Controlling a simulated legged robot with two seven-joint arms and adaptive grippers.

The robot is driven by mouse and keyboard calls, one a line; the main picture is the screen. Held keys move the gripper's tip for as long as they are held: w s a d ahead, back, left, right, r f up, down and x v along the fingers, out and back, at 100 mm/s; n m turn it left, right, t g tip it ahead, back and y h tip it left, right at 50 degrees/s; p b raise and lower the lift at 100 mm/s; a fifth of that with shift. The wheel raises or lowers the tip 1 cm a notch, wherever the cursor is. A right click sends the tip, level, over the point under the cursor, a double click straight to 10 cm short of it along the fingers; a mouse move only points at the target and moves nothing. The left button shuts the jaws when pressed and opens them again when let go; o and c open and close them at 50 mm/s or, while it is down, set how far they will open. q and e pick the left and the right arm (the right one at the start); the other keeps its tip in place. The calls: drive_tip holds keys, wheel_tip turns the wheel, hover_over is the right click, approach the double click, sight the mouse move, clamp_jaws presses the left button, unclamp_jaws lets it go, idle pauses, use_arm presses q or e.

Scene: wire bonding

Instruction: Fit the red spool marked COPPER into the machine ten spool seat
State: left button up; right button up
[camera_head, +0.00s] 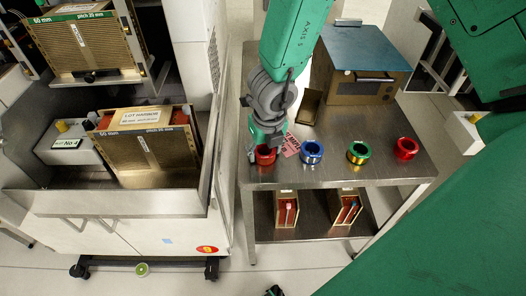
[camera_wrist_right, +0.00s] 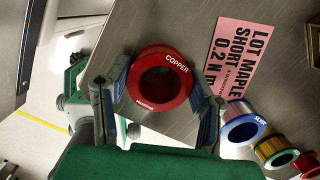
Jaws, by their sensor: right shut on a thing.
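The red spool marked COPPER (camera_wrist_right: 136,72) lies between the two fingers of my right gripper (camera_wrist_right: 162,88) in the right wrist view. The gripper is shut on the spool's outer sides. In the head view my right gripper (camera_head: 265,143) reaches down to the front left of the steel table, with the red spool (camera_head: 265,157) under it. I cannot tell whether the spool still touches the table. No seat marked as machine ten can be made out. My left gripper is not in view.
Blue (camera_head: 312,152), green-gold (camera_head: 357,153) and red (camera_head: 406,149) spools stand to the right on the table (camera_head: 380,185). A pink LOT MAPLE card (camera_wrist_right: 232,58) lies close by. A brown box (camera_head: 365,88) stands behind. A machine labelled No 4 (camera_head: 66,143) stands left.

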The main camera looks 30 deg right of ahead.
drive_tip(key=shift+d+r, duration=0.2)
drive_tip(key=shift+d, duration=0.15)
wheel_tip(320, 180, up, 28)
drive_tip(key=f+p, duration=0.1)
drive_tip(key=p, duration=1)
drive_tip(key=n+g+y, duration=0.2)
drive_tip(key=n, duration=1.7)
hover_over(264, 158)
wheel_tip(264, 158, down, 6)
wheel_tip(264, 158, down, 6)
drive_tip(key=s+a+n+g+h, duration=0.1)
drive_tip(key=s+n, duration=0.1)
drive_tip(key=n, duration=1.7)
drive_tip(key=shift+s+a+g+h, duration=0.3)
drive_tip(key=shift+a, duration=0.1)
